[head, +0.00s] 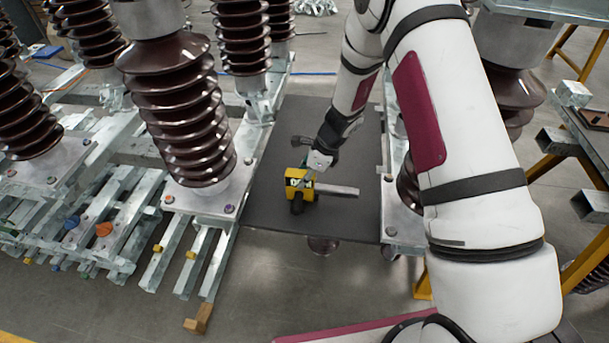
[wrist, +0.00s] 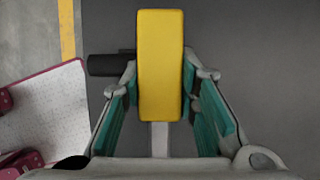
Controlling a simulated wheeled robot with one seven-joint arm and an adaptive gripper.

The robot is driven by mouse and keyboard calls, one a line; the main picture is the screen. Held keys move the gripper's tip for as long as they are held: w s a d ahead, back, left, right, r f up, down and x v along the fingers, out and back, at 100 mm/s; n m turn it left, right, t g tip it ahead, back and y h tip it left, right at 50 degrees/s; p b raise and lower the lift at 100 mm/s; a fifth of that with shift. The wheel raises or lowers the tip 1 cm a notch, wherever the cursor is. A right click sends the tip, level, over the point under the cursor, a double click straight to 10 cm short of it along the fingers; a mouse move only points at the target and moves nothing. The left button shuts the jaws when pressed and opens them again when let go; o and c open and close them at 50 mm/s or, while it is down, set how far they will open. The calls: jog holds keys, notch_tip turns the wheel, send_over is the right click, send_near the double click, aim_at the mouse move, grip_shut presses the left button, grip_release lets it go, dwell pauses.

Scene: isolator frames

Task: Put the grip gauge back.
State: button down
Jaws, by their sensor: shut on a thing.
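The grip gauge (head: 299,181) is a yellow block with a black cylindrical part and a pale metal bar reaching out to the right in the head view. My gripper (head: 309,172) is shut on it, reaching down over the dark grey panel (head: 270,205). In the wrist view, the yellow gauge (wrist: 160,65) sits between the two teal-padded fingers of my gripper (wrist: 160,82). Its black part sticks out to the left and the metal bar shows below. I cannot tell whether the gauge touches the panel or hangs above it. No marked place for the gauge can be made out.
Brown ribbed insulators (head: 180,110) stand on metal frames left of the panel. Another insulator (head: 515,90) stands to the right, partly behind my arm. A yellow-legged stand (head: 560,150) is at far right. The panel is bare around the gauge.

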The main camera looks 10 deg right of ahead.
aim_at(320, 186)
jog(key=shift+f, duration=0.3)
jog(key=c, duration=1.2)
grip_release()
jog(key=v, duration=1.2)
jog(key=shift+a, duration=0.1)
jog(key=shift+s, duration=0.1)
